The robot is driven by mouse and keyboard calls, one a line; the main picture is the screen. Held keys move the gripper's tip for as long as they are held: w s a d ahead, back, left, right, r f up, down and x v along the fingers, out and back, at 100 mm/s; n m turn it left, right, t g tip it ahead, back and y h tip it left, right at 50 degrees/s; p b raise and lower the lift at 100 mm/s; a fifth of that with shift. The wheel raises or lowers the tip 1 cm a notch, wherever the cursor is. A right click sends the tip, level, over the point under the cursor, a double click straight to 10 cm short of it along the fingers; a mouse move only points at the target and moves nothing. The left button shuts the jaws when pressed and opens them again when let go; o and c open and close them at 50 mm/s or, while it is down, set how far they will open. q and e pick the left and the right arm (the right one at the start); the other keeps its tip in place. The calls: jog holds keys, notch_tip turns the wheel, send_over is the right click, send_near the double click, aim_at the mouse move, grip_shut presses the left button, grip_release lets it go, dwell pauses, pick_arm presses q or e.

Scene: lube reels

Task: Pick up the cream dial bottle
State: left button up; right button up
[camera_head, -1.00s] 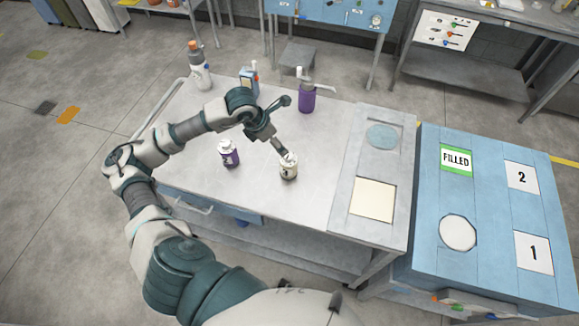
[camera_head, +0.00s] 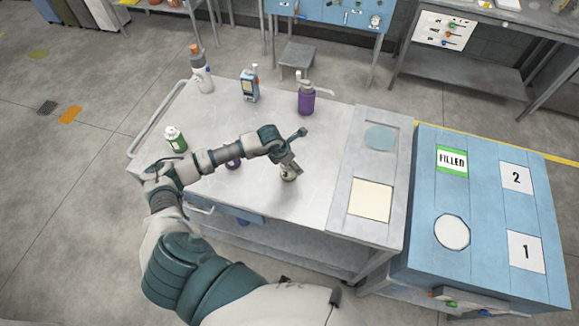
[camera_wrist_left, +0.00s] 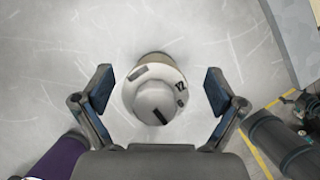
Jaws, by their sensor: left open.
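The cream dial bottle (camera_head: 289,176) stands upright on the grey cart top, near its front middle. In the left wrist view I look down on its pale round top (camera_wrist_left: 156,90), which has dark marks and a "12". My left gripper (camera_head: 288,168) is right over it in the head view and hides part of it. In the left wrist view the open fingers of my left gripper (camera_wrist_left: 159,92) are on both sides of the bottle, with a visible gap on each side. My right gripper is not in view.
A small purple bottle (camera_head: 233,164) is mostly hidden behind my left arm. A green-and-white bottle (camera_head: 176,141) stands at the left. A blue device (camera_head: 249,86), purple pump bottle (camera_head: 306,100) and orange-capped bottle (camera_head: 201,72) stand farther back. A blue bench (camera_head: 478,215) is at right.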

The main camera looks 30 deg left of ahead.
pick_arm(q)
jog(key=shift+w+f, duration=0.1)
jog(key=shift+f, duration=0.15)
jog(key=shift+a, duration=0.2)
jog(key=shift+a, duration=0.25)
jog(key=c, duration=1.5)
jog(key=shift+d, duration=0.2)
